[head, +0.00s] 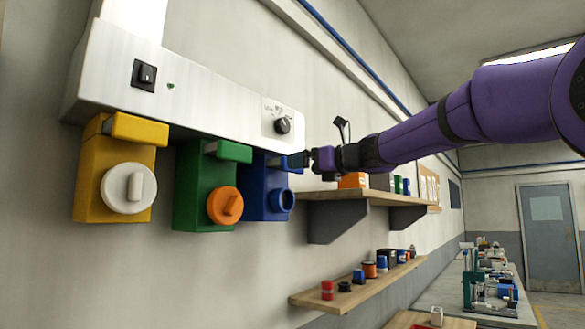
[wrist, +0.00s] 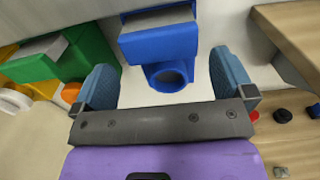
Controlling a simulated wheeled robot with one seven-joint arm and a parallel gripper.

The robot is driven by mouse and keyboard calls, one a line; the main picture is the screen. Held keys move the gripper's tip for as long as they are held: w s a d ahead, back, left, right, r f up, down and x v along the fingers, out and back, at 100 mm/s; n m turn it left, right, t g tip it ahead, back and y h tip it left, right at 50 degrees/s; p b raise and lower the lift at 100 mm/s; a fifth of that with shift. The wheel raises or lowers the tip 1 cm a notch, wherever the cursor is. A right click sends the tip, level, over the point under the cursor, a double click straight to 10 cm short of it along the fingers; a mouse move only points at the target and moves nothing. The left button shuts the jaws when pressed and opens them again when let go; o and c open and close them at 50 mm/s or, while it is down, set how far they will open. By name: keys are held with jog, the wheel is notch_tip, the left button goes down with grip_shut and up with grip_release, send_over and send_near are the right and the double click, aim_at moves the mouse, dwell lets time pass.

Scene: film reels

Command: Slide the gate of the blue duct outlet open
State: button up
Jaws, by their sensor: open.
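The blue duct outlet (head: 258,200) hangs under the white duct at the right end of a row of three. Its round opening (head: 283,201) faces out with no cap on it. Its gate block (head: 276,161) sits at the top, partly hidden by my gripper (head: 298,160). In the wrist view the blue gate (wrist: 160,42) and the round opening (wrist: 167,76) show ahead, between the lines of my two fingers. My gripper (wrist: 163,75) is open with nothing between its fingers. It is close to the gate; I cannot tell whether it touches.
The green outlet (head: 190,190) with an orange cap and the yellow outlet (head: 95,180) with a white cap are to the left. The white duct (head: 210,95) runs above. A wooden shelf (head: 335,196) with small items is close on the right.

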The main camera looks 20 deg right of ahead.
jog(key=shift+x, duration=2.55)
jog(key=c, duration=1)
jog(key=v, duration=0.6)
jog(key=shift+s+d, duration=0.1)
jog(key=shift+s, duration=0.05)
jog(key=o, duration=0.9)
jog(key=shift+o, duration=0.5)
jog(key=shift+s+d, duration=0.1)
jog(key=v, duration=1)
jog(key=shift+s+d, duration=0.25)
jog(key=shift+s, duration=0.1)
